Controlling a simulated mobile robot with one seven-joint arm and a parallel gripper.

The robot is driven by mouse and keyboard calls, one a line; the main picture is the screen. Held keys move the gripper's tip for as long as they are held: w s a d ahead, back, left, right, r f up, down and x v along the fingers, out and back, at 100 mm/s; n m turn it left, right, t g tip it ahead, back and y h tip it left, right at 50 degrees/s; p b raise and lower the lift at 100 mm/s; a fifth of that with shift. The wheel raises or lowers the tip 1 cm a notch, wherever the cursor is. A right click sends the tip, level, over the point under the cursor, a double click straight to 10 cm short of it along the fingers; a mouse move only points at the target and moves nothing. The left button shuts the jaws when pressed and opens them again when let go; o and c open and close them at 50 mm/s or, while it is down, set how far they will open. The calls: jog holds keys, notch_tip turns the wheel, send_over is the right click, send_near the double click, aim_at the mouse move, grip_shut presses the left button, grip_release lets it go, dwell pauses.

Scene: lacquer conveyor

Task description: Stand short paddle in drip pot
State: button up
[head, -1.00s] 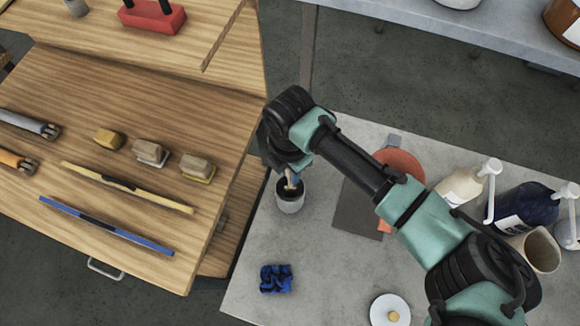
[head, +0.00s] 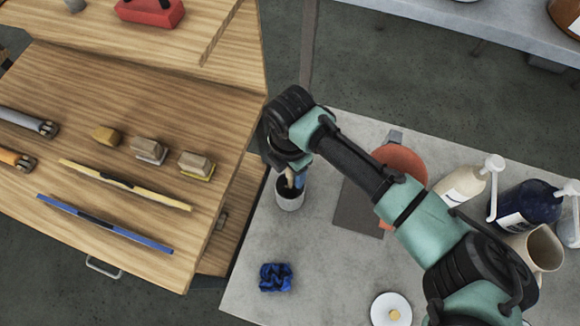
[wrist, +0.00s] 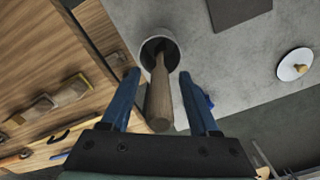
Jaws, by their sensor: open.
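The drip pot (head: 290,202) is a small light grey cup with a dark inside, standing on the grey table; it also shows in the wrist view (wrist: 147,47). The short paddle (wrist: 159,92) is brown wood. Its far end is inside the pot, and its handle sticks up out of the mouth toward the wrist camera, leaning on or near the rim. My gripper (wrist: 159,73) is open, with one blue finger on each side of the paddle and a gap at both sides. In the head view, my gripper (head: 291,177) is just above the pot and partly hides the paddle.
A crumpled blue cloth (head: 275,278) and a white lid with a tan knob (head: 390,309) lie on the table. A dark mat (head: 357,212), an orange round item (head: 402,165) and pump bottles (head: 525,203) stand to the right. The wooden bench (head: 120,150) holds tools at left.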

notch_tip(320, 180, up, 13)
jog(key=b, duration=0.3)
dwell(0.9)
